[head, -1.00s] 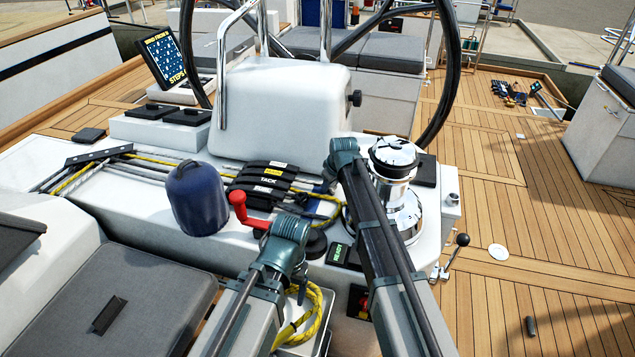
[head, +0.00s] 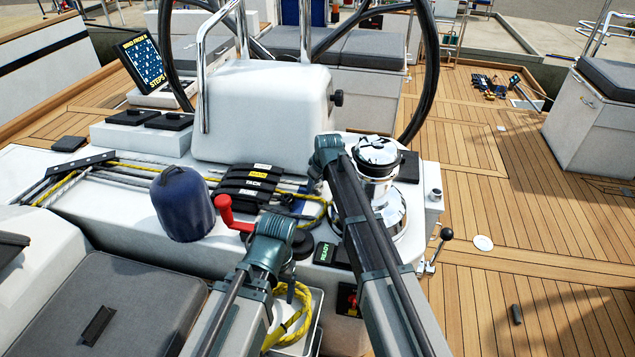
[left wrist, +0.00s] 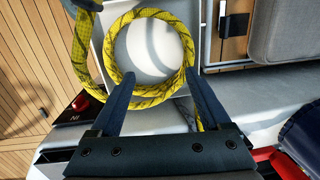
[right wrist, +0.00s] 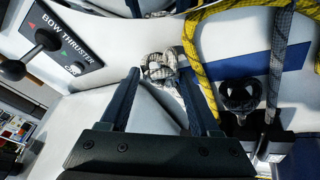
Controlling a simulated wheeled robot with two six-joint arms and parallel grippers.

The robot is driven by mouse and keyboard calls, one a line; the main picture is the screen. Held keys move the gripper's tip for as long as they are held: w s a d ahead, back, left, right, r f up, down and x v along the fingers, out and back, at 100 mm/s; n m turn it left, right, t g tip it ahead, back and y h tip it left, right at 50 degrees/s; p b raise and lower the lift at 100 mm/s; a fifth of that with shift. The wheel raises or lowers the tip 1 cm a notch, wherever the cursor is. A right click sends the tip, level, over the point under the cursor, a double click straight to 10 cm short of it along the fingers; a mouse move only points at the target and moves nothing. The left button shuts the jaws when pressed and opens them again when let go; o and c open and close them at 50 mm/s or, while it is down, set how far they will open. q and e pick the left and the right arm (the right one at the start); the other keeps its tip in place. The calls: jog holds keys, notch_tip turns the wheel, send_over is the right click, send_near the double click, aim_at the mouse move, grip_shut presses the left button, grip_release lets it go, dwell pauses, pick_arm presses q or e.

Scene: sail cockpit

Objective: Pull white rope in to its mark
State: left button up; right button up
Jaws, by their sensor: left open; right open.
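In the right wrist view, a white-grey rope (right wrist: 160,66) shows as a small knotted bundle between the fingertips of my right gripper (right wrist: 160,64), which is open and not closed on it. A speckled grey-white rope (right wrist: 280,60) also runs upright at the right of that view, beside a yellow rope (right wrist: 203,65). I cannot tell whether these pale ropes are one. My left gripper (left wrist: 170,78) is open, its fingers over a coil of yellow rope (left wrist: 183,45). In the head view both grippers' fingertips are hidden behind my arms. No mark on the rope is clear.
A chrome winch (head: 377,160) stands right of my right arm. A red handle (head: 227,213), a blue covered drum (head: 182,205) and labelled black clutches (head: 250,183) lie left. A small lever (head: 440,245) juts out at the right. Wooden deck (head: 540,230) is open there.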

notch_tip(320, 180, up, 3)
jog(key=shift+d+f+p, duration=0.1)
jog(key=shift+p, duration=1)
jog(key=s, duration=0.5)
jog(key=s+a, duration=0.1)
jog(key=s, duration=1)
jog(key=shift+a+r+p, duration=0.3)
jog(key=shift+r+p, duration=0.05)
jog(key=shift+r, duration=0.05)
jog(key=s+r+m+g+h+p, duration=0.1)
jog(key=s+r+m+g+p, duration=0.1)
jog(key=s, duration=0.8)
jog(key=s+r+m+g+h+p, duration=0.1)
jog(key=s+r+p, duration=0.4)
jog(key=s, duration=0.5)
jog(key=shift+s+m+g+h+p, duration=0.3)
jog(key=shift+m+g+p, duration=0.3)
jog(key=shift+g+p, duration=0.45)
